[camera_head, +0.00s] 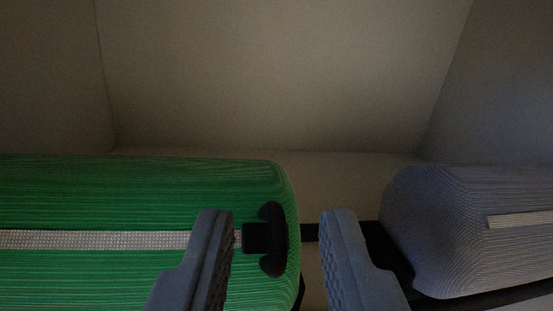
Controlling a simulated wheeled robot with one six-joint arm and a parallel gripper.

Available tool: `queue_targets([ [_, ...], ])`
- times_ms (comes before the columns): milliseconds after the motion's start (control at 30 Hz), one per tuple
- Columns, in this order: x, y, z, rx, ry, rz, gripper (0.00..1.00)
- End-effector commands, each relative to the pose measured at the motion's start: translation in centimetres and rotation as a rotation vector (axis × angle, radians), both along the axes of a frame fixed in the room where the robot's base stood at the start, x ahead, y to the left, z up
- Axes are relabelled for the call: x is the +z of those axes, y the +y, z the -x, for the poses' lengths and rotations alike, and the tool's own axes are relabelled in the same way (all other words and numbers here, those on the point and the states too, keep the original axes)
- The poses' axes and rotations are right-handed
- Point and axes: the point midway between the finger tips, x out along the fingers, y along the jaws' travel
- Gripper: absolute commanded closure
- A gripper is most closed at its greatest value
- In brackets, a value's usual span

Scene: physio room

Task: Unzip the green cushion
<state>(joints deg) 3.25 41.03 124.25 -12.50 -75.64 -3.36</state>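The green cushion (130,190) fills the lower left of the camera_head view, with fine ribbed fabric and rounded right end. A pale zip band (90,240) runs sideways along it. At the band's right end sits a black zip pull (272,239) with a T-shaped handle, close to the cushion's right edge. My gripper (277,225) is open. Its left finger overlaps the band just left of the pull, and its right finger is to the right of the pull. The handle shows in the gap between the fingers, and I see neither finger closed on it. The left finger hides part of the band.
A grey cushion (440,220) with a short pale band (520,219) lies to the right, apart from the green one. A dark support (375,245) shows between the cushions. Plain walls (280,80) stand behind, and the space above the cushions is clear.

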Motion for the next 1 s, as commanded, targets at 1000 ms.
queue_targets([
  [1000, 0.0, 0.5, -2.2, -0.001, 0.001, 0.0, 1.0],
])
